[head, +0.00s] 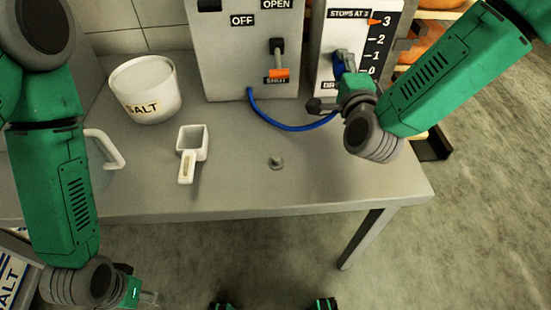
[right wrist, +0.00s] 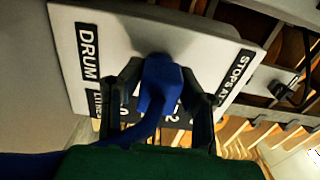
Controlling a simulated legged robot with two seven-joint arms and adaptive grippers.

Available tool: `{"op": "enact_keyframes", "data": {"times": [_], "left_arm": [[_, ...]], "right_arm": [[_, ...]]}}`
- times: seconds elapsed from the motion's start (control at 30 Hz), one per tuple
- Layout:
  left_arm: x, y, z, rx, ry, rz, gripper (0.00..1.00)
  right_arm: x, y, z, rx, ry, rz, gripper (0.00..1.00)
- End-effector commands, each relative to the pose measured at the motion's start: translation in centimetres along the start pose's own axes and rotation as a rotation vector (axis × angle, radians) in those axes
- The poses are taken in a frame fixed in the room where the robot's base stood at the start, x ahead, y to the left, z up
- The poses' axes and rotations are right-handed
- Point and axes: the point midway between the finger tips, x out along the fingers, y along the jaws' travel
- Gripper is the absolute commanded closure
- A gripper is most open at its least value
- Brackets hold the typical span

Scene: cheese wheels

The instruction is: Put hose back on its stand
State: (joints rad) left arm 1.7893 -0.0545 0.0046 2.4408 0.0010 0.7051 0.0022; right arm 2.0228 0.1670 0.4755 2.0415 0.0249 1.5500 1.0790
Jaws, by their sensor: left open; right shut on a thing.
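The blue hose (head: 290,127) runs from the bottom of a grey control box in a low curve over the table to my right gripper (head: 335,82). My right gripper is shut on the hose's blue end (right wrist: 160,84), in front of the white drum panel (head: 328,50). In the right wrist view the fingers are on both sides of the blue end, close to the panel (right wrist: 212,40); I cannot tell whether it touches the panel. A small grey peg (head: 276,162) stands on the table; I cannot tell whether it is the stand. My left gripper (head: 150,298) is open and empty, below the table's front edge.
The grey control box (head: 230,70) has an orange-tipped lever (head: 278,72). A white salt tub (head: 145,92) and a white scoop (head: 190,150) are on the left of the table (head: 340,175). The table's front middle is mostly clear. Shelves with orange wheels (head: 420,45) stand behind on the right.

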Motion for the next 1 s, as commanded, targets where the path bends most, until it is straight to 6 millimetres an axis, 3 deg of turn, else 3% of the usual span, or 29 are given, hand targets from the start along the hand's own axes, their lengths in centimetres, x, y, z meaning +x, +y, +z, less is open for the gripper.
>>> {"op": "enact_keyframes", "data": {"times": [1.0], "left_arm": [[-0.5,0.0,0.0,0.000,0.000,0.000,0.47]], "right_arm": [[-3.1,0.1,-0.2,-0.005,0.011,0.002,1.00]]}}
